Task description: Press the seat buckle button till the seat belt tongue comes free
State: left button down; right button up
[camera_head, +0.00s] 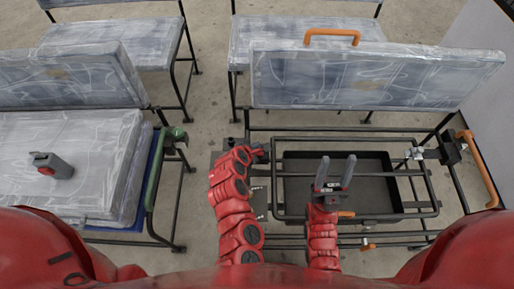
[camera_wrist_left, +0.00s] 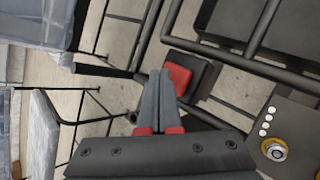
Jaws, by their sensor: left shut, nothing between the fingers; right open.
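A black block with a red button face (camera_wrist_left: 180,78) sits beside the dark frame tubes in the left wrist view; it looks like the seat buckle. My left gripper (camera_wrist_left: 160,75) is shut and empty, its tips beside or over the red face; I cannot tell whether they touch it. In the head view the left arm covers this spot. I cannot make out the belt tongue. My right gripper (camera_head: 336,172) is open and empty, fingers pointing away from me over the black tray. A grey block with a red spot (camera_head: 50,165) lies on the left seat cushion.
A black tray (camera_head: 385,207) sits in the tubular seat frame (camera_head: 345,139). A dark panel with a gold-rimmed knob (camera_wrist_left: 274,149) and several pale round buttons lies right of my left gripper. A green-armed seat stands left; floor shows between the seats.

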pick_arm(q)
notch_tip(320, 180, up, 6)
jog(key=p, duration=0.5)
jog(key=shift+f, duration=0.1)
dwell(2.2)
